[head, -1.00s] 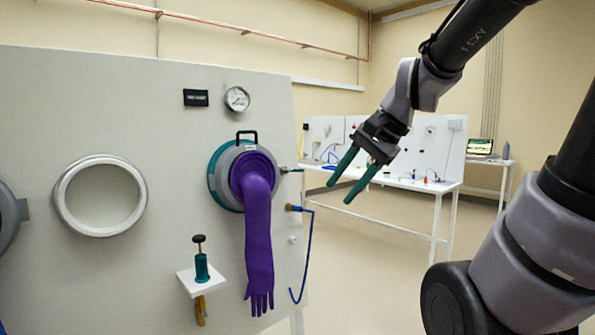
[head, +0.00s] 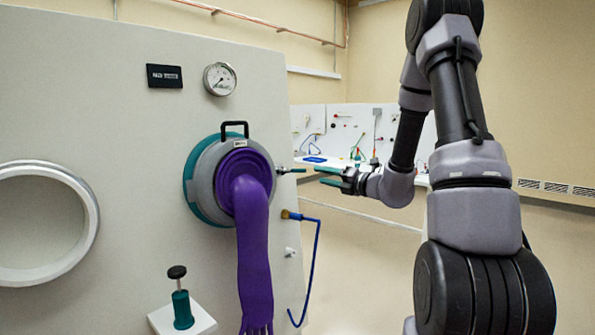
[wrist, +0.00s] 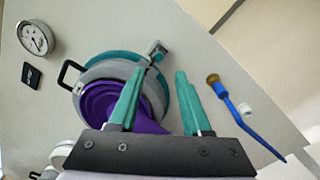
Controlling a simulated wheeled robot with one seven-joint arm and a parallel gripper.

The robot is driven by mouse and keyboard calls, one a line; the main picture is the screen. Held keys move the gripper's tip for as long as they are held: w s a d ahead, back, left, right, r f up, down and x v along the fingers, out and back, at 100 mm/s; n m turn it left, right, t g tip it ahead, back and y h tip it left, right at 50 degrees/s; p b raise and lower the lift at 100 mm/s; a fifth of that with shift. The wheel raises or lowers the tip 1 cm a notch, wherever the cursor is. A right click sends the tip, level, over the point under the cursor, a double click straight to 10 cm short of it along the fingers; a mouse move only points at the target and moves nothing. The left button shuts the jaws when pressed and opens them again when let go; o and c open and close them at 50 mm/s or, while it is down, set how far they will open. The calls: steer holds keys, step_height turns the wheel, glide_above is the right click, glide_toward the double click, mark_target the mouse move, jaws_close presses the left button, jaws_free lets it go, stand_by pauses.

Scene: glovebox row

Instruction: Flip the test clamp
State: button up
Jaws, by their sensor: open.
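The test clamp (head: 284,171) looks to be the small metal fitting with a short dark lever on the right edge of the purple-glove port (head: 204,178). In the wrist view the clamp (wrist: 157,50) sits at the port's rim, just beyond my fingertips and nearer the left finger. My gripper (head: 318,175) is open and empty, a short way right of the clamp, its teal fingers pointing left. In the wrist view the gripper (wrist: 160,74) has both fingers apart, with the left one covering part of the port. I cannot tell whether a finger touches the lever.
A purple glove (head: 254,255) hangs from the port. A blue hose (head: 313,262) on a brass fitting hangs below right of the clamp. A gauge (head: 220,79) is above, and a teal plunger (head: 181,308) stands on a small shelf lower left. The floor to the right is clear.

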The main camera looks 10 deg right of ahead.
mark_target(300, 171)
steer(key=x, duration=1)
steer(key=shift+a, duration=0.25)
steer(key=shift+c, duration=0.3)
jaws_close()
stand_by(0.7)
